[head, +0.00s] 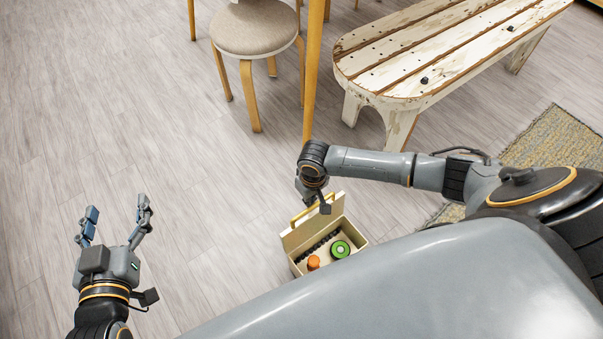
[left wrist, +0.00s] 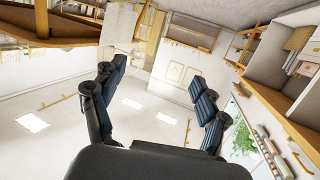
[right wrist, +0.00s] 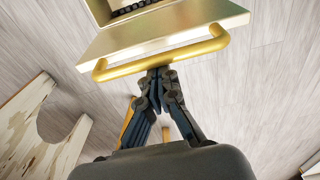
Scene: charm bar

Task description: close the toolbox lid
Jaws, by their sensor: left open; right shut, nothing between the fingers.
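The cream toolbox (head: 361,239) stands on the floor with its lid (head: 297,235) raised. An orange item (head: 313,262) and a green round item (head: 341,249) lie inside, beside a dark strip. In the right wrist view the lid (right wrist: 165,38) and its yellow handle (right wrist: 165,62) show large. My right gripper (right wrist: 159,73) is shut and empty, its fingertips close to the handle's bar; I cannot tell if they touch. In the head view my right arm hides its fingers. My left gripper (head: 118,215) is open and empty, well left of the toolbox, and also shows in the left wrist view (left wrist: 160,90).
A worn white bench (head: 440,50) stands behind the toolbox to the right. A stool (head: 256,30) and a wooden leg (head: 313,70) stand behind it. A patterned rug (head: 555,140) lies to the right. The floor between my left gripper and the toolbox is clear.

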